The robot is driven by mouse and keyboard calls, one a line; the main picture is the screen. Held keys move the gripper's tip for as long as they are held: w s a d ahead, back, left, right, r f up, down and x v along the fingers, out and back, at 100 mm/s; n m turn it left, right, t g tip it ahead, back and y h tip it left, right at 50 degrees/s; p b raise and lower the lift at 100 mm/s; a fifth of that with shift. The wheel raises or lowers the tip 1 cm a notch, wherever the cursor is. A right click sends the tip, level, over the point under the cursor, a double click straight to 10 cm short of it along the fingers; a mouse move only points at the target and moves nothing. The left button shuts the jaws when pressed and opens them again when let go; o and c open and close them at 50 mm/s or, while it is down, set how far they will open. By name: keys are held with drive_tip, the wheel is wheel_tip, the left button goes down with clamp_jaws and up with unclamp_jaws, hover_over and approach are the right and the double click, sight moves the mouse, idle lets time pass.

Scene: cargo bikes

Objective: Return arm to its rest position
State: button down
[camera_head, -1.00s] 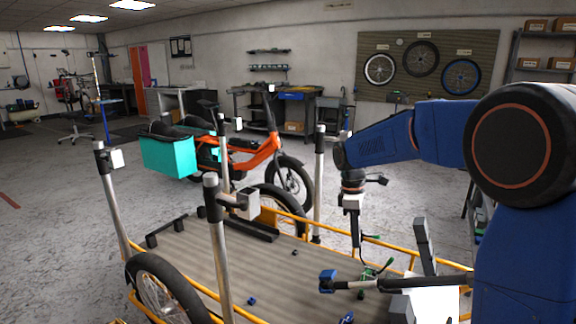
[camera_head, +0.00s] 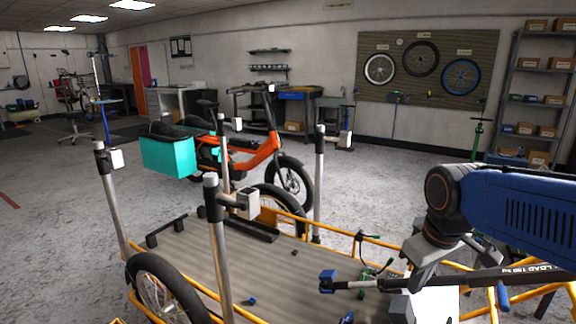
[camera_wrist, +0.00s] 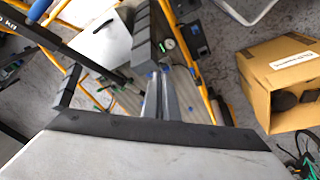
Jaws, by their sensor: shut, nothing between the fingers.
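My gripper (camera_head: 422,274) is at the right of the head view, pointing down over the front right of the cargo bike, beside its dark "LOAD" tube (camera_head: 515,275). Its fingers are shut with nothing between them. My blue arm reaches in from the right edge and is folded low. In the wrist view the shut fingers (camera_wrist: 163,97) show near the middle, above the cargo bike's frame and deck. Whether the gripper touches the bike cannot be told.
The cargo bike's deck (camera_head: 225,265) has upright posts (camera_head: 319,185) at its corners. An orange bike (camera_head: 255,155) with a teal box stands behind. A cardboard box (camera_wrist: 285,75) shows in the wrist view. Shelving (camera_head: 540,85) stands at the back right. Open floor lies at left.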

drive_tip(key=s+d+f+m+t, duration=0.1)
drive_tip(key=s+f+m+t, duration=0.1)
drive_tip(key=s, duration=0.8)
drive_tip(key=f+m, duration=0.1)
drive_tip(key=m, duration=0.1)
drive_tip(key=shift+d+f+m, duration=0.2)
drive_tip(key=shift+f+m, duration=0.1)
drive_tip(key=shift+f, duration=0.1)
